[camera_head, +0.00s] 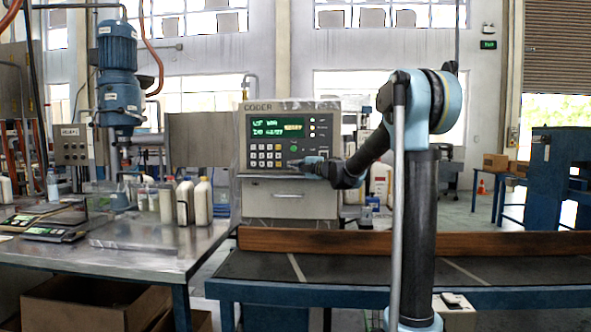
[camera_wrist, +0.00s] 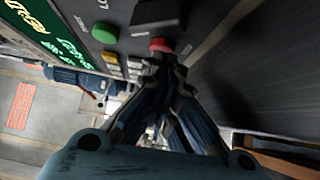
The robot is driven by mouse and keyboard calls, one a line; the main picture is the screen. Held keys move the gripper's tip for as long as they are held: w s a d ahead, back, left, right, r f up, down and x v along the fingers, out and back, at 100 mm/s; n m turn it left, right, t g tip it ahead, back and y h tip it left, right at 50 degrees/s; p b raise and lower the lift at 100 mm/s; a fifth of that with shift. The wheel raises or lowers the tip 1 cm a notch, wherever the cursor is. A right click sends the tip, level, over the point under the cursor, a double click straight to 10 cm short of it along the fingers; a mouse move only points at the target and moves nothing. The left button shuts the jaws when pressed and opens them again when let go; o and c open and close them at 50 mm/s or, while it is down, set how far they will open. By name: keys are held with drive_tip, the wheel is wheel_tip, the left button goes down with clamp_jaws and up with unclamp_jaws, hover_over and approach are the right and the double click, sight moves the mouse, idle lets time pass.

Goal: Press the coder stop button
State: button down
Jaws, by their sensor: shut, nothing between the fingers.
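The coder (camera_head: 289,192) is a grey box with a green-lit display (camera_head: 265,127) and a keypad. In the wrist view, the red button (camera_wrist: 162,45) sits on its panel, partly hidden by my fingertips. A green button (camera_wrist: 104,33) is to its left. My gripper (camera_wrist: 163,62) is shut and empty, its tips right at the red button; I cannot tell whether they touch it. In the head view my gripper (camera_head: 295,163) reaches the coder's panel from the right and covers the red button.
A dark block (camera_wrist: 158,15) sticks out of the panel beside the red button. A conveyor with a wooden rail (camera_head: 330,243) runs in front of the coder. A steel table (camera_head: 140,250) with several bottles stands at left.

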drive_tip(key=shift+w+r, duration=0.2)
drive_tip(key=shift+w, duration=0.75)
drive_tip(key=shift+s+d+f, duration=0.1)
drive_tip(key=shift+s, duration=0.35)
drive_tip(key=s+a+v, duration=0.1)
drive_tip(key=v, duration=1.1)
drive_tip(key=shift+s+a, duration=0.35)
drive_tip(key=shift+s, duration=0.15)
drive_tip(key=shift+f, duration=0.1)
